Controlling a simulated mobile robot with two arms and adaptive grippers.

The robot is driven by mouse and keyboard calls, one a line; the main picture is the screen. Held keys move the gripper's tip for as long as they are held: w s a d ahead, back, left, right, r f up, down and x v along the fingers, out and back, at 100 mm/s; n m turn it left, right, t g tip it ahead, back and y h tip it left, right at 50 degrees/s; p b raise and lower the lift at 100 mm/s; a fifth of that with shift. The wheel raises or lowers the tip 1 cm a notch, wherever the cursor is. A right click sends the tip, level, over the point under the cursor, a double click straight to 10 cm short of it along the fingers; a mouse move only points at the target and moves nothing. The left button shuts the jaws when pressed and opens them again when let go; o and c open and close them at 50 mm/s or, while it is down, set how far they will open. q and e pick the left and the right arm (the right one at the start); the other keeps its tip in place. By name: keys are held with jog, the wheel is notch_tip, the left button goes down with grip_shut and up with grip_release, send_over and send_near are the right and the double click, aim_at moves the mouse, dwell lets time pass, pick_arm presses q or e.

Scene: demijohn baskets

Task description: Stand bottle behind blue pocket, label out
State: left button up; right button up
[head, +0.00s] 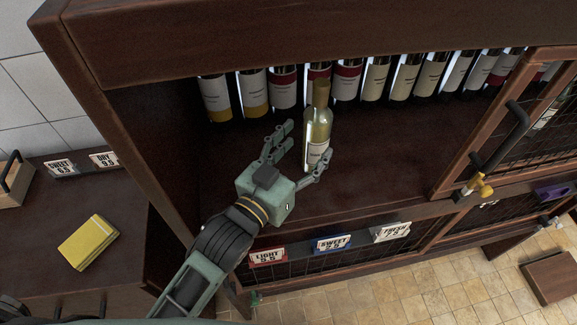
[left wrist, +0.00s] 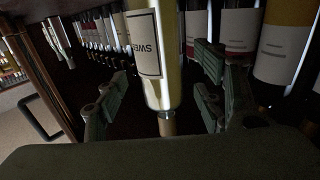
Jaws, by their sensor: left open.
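The bottle (head: 319,127), pale yellow-green with a gold cap and a white label, stands upright on the dark shelf. My left gripper (head: 307,152) is open, with a finger on either side of the bottle; I cannot tell whether they touch it. In the left wrist view the bottle (left wrist: 165,85) appears upside down between the fingers (left wrist: 162,105), and its label reads "SWE…". The blue pocket (head: 331,243), holding a "SWEET" card, is on the shelf's front edge, a little right of the bottle's base. My right gripper is not in view.
A row of bottles (head: 347,82) stands at the shelf's back. A red pocket (head: 268,257) and a pale pocket (head: 390,232) flank the blue one. A mesh door (head: 535,120) with a black handle is at right. The shelf right of the bottle is clear.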

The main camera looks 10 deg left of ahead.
pick_arm(q)
jog(key=b+v, duration=0.1)
jog(key=v, duration=0.6)
dwell(0.3)
